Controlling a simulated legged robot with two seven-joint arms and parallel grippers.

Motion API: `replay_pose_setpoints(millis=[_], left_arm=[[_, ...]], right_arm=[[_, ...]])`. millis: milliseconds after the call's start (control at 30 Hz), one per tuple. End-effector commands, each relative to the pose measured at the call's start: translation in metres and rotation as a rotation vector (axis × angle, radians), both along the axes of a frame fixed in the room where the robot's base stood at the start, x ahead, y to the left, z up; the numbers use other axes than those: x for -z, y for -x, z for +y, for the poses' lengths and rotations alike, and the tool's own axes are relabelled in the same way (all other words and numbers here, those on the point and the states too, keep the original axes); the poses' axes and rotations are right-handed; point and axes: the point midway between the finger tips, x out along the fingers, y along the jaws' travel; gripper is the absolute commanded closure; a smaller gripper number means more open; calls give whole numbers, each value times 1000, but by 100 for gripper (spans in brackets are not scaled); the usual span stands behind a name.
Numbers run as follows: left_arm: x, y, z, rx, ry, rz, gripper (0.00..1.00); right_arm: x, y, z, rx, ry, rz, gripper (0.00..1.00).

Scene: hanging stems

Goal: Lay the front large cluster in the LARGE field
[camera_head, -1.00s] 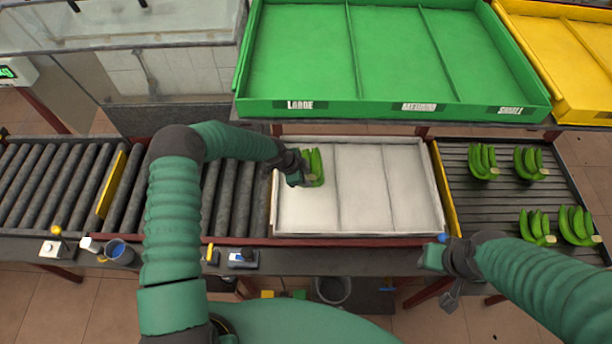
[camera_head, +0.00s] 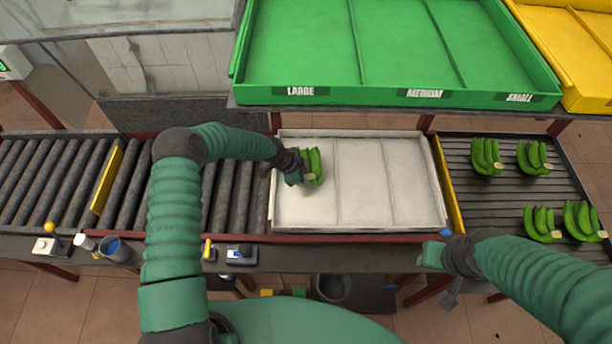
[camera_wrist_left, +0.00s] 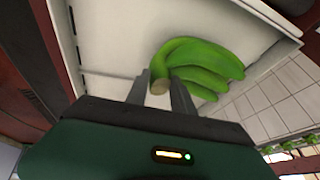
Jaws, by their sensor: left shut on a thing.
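A green banana cluster (camera_head: 316,164) is at the left section of the white tray (camera_head: 390,218), near its back. My left gripper (camera_head: 302,173) is shut on this cluster. In the left wrist view the cluster (camera_wrist_left: 205,62) has its cut stem end between the two fingertips (camera_wrist_left: 160,92), with the white tray surface behind it. I cannot tell whether the cluster touches the tray floor. The green bin (camera_head: 300,45) behind has sections labelled LARGE, MEDIUM and SMALL, left to right. My right gripper (camera_head: 436,256) is at the tray's front right; its jaws are unclear.
Several banana clusters lie on the dark slatted rack (camera_head: 490,205) at right. A yellow bin (camera_head: 575,50) stands at the back right. A roller conveyor (camera_head: 60,185) with a yellow divider (camera_head: 107,182) runs at left. A blue-topped cup (camera_head: 115,248) stands on the front ledge.

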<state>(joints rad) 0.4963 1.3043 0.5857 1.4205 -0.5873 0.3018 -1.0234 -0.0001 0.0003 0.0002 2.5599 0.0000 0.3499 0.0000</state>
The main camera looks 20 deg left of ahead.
Motion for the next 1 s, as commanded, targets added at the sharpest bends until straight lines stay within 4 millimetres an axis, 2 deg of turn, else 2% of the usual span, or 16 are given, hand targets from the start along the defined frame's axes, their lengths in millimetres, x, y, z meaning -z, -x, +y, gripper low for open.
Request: replay_pose_setpoints(millis=[333,367,533,833,1000], left_arm=[[1,-3,-2,1,-1,-7,100],[0,-3,-2,1,-1,-7,67],[1,-2,-1,0,1,-4,46],[4,0,0,0,0,5,46],[-15,5,7,0,0,-1,46]], right_arm=[[3,0,0,0,0,0,64],[2,0,0,0,0,0,64],[2,0,0,0,0,0,64],[3,0,0,0,0,0,64],[11,0,0,0,0,0,64]])
